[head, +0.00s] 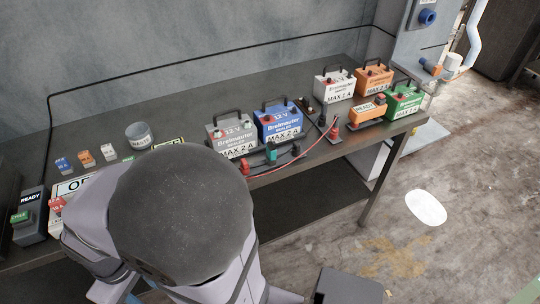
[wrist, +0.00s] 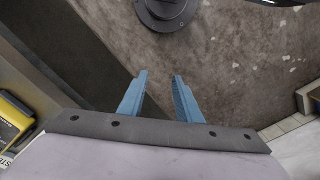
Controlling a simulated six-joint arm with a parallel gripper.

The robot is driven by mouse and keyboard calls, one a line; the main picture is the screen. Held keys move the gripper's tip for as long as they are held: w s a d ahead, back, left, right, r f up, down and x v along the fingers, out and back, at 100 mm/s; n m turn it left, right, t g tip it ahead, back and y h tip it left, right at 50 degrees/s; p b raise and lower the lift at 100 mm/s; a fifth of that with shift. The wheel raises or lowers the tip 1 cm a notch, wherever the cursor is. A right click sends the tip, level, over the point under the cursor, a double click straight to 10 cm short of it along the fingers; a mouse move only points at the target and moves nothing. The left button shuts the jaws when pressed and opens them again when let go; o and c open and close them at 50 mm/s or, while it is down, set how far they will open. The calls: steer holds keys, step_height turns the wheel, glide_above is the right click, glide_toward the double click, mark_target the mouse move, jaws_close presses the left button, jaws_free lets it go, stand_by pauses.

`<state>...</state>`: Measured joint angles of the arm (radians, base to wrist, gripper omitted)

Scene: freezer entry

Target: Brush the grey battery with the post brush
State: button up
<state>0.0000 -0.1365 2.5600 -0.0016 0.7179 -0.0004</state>
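The grey battery (head: 231,140) stands upright on the dark table in the head view, left of the blue battery (head: 281,124). A paler grey-white battery (head: 335,88) stands farther right. I cannot pick out the post brush for sure; a small dark item (head: 304,104) lies right of the blue battery, too small to identify. My gripper (wrist: 160,75) shows two blue fingers apart in the wrist view, with nothing between them. It points at the floor, away from the batteries. My arm hides part of the table's front left in the head view.
An orange battery (head: 374,78) and a green battery (head: 405,101) stand at the table's right end, by an orange READY box (head: 368,113). Red and black leads lie near the front edge. A grey tin (head: 139,135) and small colored tags stand left. A dark round base (wrist: 166,10) is on the floor.

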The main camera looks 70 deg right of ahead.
steer(key=shift+o, duration=1)
